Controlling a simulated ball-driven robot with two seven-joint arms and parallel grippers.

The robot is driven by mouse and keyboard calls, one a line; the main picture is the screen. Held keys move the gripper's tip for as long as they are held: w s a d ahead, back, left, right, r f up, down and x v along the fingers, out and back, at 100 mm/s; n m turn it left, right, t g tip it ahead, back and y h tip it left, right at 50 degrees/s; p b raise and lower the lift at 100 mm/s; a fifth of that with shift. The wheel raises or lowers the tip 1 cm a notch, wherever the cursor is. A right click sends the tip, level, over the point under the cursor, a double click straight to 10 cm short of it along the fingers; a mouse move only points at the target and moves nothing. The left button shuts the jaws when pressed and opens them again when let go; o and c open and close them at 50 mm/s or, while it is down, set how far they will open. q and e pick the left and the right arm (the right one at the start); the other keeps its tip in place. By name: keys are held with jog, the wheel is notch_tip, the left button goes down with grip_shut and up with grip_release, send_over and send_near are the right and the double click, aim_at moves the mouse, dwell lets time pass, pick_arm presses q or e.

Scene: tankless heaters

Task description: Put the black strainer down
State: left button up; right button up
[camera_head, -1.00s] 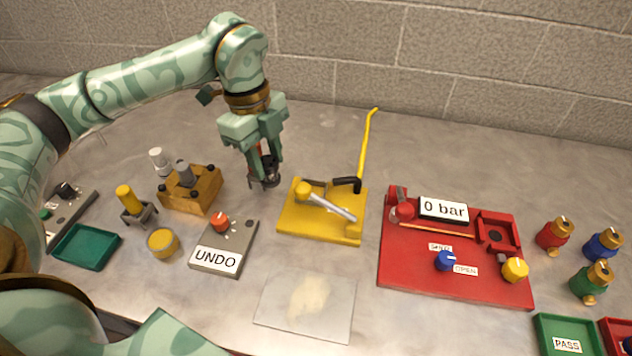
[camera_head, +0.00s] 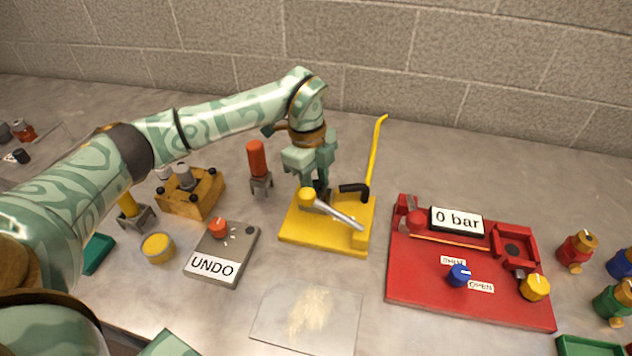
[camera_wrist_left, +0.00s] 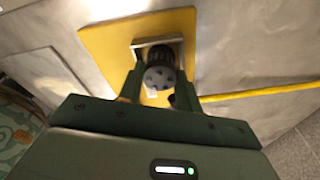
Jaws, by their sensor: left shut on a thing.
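The black strainer (camera_wrist_left: 158,76) shows in the left wrist view as a dark ribbed cap with a round grey holed face. It sits between the fingers of my left gripper (camera_wrist_left: 158,88), which is shut on it. In the head view my left gripper (camera_head: 319,185) is over the back left part of the yellow fixture (camera_head: 310,238); only a dark bit of the strainer shows below the fingers. I cannot tell whether the strainer touches the fixture. My right gripper is not in view.
A red-handled tool (camera_head: 257,160) stands to the left. The red test board (camera_head: 420,285) is to the right. A powdery mat (camera_head: 335,325) lies in front.

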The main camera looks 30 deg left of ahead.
pick_arm(q)
jog(key=o, duration=1.1)
jog(key=r+p, duration=0.1)
jog(key=r, duration=0.3)
jog(key=a+r+p, duration=0.1)
jog(key=r, duration=0.7)
jog(key=shift+w+a+p, duration=0.1)
jog(key=shift+a+p, duration=0.3)
